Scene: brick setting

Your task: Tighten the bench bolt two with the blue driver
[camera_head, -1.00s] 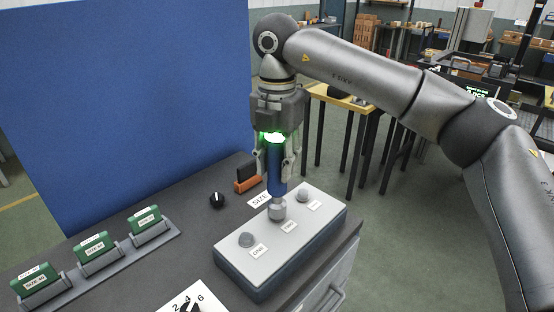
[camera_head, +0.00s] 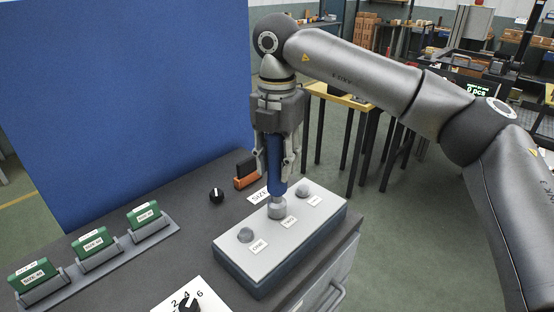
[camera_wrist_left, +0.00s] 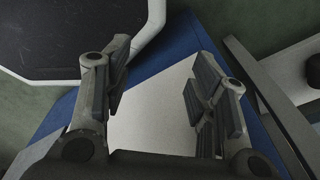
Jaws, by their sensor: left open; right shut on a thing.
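My right gripper (camera_head: 276,165) is shut on the blue driver (camera_head: 275,160), which stands upright. The grey socket end of the driver (camera_head: 277,208) sits over the middle place of the pale bolt block (camera_head: 229,253), by the label that seems to read TWO; the bolt under it is hidden. Bolt one (camera_head: 246,236) and bolt three (camera_head: 303,190) show as grey domes on either side. My left gripper (camera_wrist_left: 158,80) is open and empty in the left wrist view, above a pale surface with a blue border; it is out of the head view.
Several green cases (camera_head: 92,242) stand in a grey rack on the left of the bench. A black knob (camera_head: 216,195) and an orange holder with a black block (camera_head: 246,177) are behind the bolt block. A numbered dial (camera_head: 188,303) is at the front. A blue panel (camera_head: 130,100) rises behind.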

